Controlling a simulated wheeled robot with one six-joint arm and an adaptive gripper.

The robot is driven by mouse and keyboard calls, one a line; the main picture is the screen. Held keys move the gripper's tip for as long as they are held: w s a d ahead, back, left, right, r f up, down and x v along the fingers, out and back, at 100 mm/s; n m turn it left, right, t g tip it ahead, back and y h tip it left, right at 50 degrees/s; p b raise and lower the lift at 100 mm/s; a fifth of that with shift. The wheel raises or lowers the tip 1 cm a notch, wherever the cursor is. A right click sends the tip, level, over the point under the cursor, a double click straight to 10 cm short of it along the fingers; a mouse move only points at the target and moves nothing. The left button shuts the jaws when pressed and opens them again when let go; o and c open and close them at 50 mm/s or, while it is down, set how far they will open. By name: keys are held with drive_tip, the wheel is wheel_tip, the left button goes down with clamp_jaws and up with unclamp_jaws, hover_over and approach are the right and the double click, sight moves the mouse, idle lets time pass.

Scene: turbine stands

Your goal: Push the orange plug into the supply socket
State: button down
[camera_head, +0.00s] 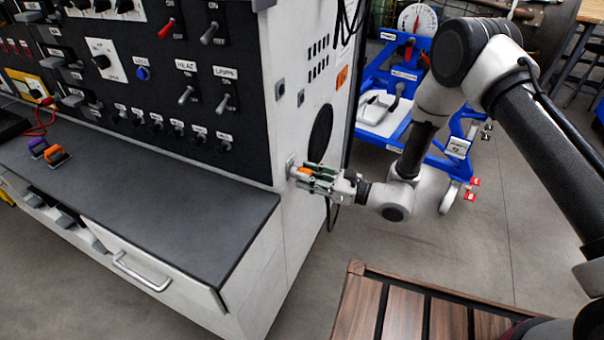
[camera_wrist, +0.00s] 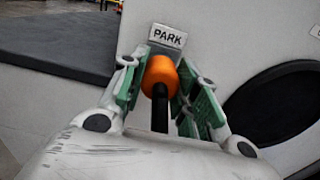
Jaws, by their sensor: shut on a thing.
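The orange plug (camera_wrist: 160,74) is between the green-padded fingers of my gripper (camera_wrist: 160,68), which is shut on it. A black cable runs back from the plug. The plug's front end faces the pale side wall of the console, just below a label reading PARK (camera_wrist: 167,36). In the head view my gripper (camera_head: 303,176) is at that side wall, and a bit of the orange plug (camera_head: 304,171) shows between the fingers. The plug's tip is hidden, so I cannot tell how deep it sits. I cannot make out a socket marked supply in either view.
A round black vent (camera_wrist: 280,103) is right of the plug. A blue wheeled stand (camera_head: 400,75) is behind my arm.

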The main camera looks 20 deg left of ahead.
drive_tip(key=shift+d, duration=0.7)
drive_tip(key=shift+s+d, duration=0.15)
drive_tip(key=shift+d, duration=1.25)
